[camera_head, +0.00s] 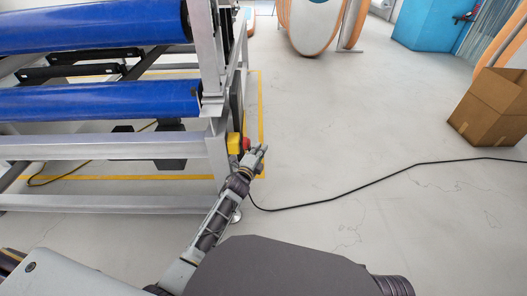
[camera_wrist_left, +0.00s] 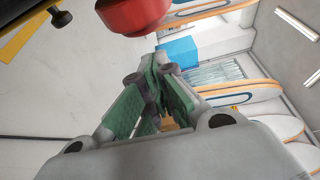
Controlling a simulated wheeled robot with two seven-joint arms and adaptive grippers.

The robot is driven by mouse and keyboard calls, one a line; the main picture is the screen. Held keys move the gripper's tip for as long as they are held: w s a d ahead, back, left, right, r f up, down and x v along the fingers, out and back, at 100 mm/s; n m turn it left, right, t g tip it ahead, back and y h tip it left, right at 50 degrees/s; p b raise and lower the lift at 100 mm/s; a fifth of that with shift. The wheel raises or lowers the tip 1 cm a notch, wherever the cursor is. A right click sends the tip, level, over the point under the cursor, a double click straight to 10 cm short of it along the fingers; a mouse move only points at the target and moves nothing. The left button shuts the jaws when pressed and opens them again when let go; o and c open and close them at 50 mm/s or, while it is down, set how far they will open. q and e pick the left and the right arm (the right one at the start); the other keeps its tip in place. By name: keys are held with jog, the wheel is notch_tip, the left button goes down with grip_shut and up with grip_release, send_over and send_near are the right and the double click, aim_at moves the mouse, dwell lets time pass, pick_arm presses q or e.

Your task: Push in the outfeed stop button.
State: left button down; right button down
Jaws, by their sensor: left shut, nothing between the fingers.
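The outfeed stop button (camera_head: 246,144) is a red knob on a yellow box (camera_head: 234,143), fixed to the corner post of the metal roller frame. My left gripper (camera_head: 262,150) is just right of the button in the head view. Its fingers (camera_wrist_left: 155,85) are shut and empty, and appear apart from the button in the wrist view. I cannot tell the exact gap. My right gripper is not in view.
The roller frame (camera_head: 110,146) with blue rollers (camera_head: 100,101) fills the left. A black cable (camera_head: 370,183) runs across the floor. A cardboard box (camera_head: 492,105) stands at the right. Orange-edged boards (camera_head: 316,22) stand at the back. The middle floor is clear.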

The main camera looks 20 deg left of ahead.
pick_arm(q)
jog(key=shift+s+a, duration=0.2)
jog(key=shift+a, duration=0.8)
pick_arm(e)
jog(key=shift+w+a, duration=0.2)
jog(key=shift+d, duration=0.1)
